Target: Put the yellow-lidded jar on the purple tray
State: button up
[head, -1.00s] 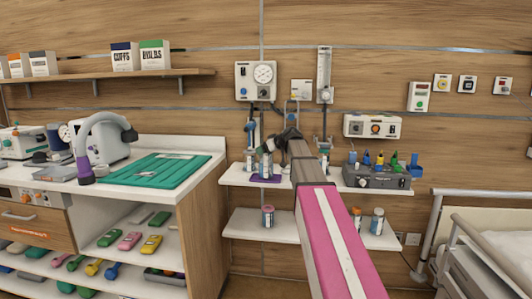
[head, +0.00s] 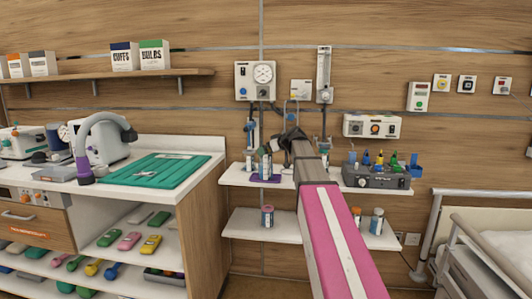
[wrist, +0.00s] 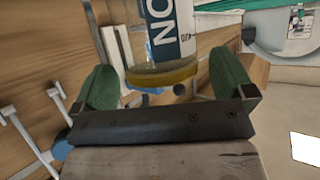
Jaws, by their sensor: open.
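In the wrist view a clear jar (wrist: 160,45) with a white and dark label reading "NO" stands between my gripper's green fingers (wrist: 170,88). Its near end is a yellow band; I cannot tell whether this is the lid. The fingers are spread, with gaps on both sides of the jar. In the head view my gripper (head: 289,138) is in front of the wall above the upper shelf, largely hidden by my arm. The purple tray (head: 275,179) lies on that shelf left of my arm, with small jars (head: 265,164) at it.
The lower shelf (head: 245,226) holds a pink-topped jar (head: 267,215) and two more jars right of my arm. A grey box with coloured items (head: 375,178) fills the upper shelf's right end. Wall hoses hang behind the shelf. A bench stands left, a bed right.

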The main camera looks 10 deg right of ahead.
jog(key=v, duration=1)
jog(key=s+a+f+m+g+h, duration=0.25)
jog(key=s+f, duration=0.25)
jog(key=f, duration=0.8)
jog(key=s+a+f+m+g+h, duration=0.1)
jog(key=s+a+f+g, duration=0.2)
jog(key=f, duration=1)
jog(key=s+a+f+m+g+h, duration=0.1)
jog(key=s+f+m+g+h, duration=0.3)
jog(key=s+f, duration=1.6)
jog(key=shift+s+f, duration=0.4)
jog(key=shift+f, duration=0.05)
jog(key=shift+a, duration=0.1)
